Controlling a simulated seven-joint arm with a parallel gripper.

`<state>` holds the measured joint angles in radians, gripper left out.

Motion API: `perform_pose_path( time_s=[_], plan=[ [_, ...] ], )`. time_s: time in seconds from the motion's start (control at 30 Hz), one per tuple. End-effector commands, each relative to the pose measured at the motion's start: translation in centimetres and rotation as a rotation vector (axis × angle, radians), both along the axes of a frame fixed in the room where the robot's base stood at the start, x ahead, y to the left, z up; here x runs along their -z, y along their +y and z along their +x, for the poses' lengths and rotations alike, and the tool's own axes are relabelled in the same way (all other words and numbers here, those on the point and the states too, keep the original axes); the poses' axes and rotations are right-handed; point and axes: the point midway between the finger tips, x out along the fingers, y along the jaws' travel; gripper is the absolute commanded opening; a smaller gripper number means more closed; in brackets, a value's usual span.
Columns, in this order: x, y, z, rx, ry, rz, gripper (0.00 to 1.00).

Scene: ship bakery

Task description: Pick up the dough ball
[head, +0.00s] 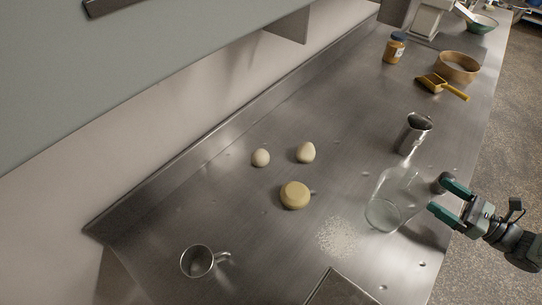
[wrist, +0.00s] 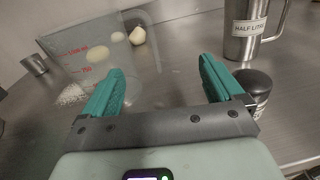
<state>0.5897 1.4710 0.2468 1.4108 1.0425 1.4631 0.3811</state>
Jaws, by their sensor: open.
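Three pale rounded things stand close together mid-counter: a small off-white ball (head: 260,158), a pear-shaped cream lump (head: 306,152) and a larger, flatter yellowish round (head: 294,195). I cannot tell for sure which is the dough ball. In the wrist view the yellowish round (wrist: 97,52) and small ball (wrist: 118,36) show through clear plastic or glass, and the cream lump (wrist: 137,36) at its edge. My gripper (head: 444,197) is open and empty at the counter's right edge, well apart from all three; its fingers (wrist: 161,73) show in the wrist view.
A clear measuring jug (head: 399,187) stands between my gripper and the pale things. A steel mug (head: 413,135) and a dark-lidded pot (wrist: 253,84) are close by. Another steel mug (head: 197,261) stands front left. A jar (head: 394,51), sieve (head: 457,68) and yellow scoop (head: 432,83) are farther back.

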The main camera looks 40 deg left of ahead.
Motion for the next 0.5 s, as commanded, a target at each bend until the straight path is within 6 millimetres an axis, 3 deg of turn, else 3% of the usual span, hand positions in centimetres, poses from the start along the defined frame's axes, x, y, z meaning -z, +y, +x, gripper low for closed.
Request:
perform_pose_path(
  time_s=[0.17,0.27,0.3,0.5],
  plan=[
    [-4.8,4.3,5.6,-0.005,-0.055,-0.118,0.94],
    [-8.3,8.6,8.7,-0.012,-0.072,-0.217,0.94],
    [-8.6,11.4,8.5,-0.052,-0.041,-0.273,0.94],
    [-5.2,21.6,2.2,-0.269,0.143,-0.596,0.94]
  ],
)
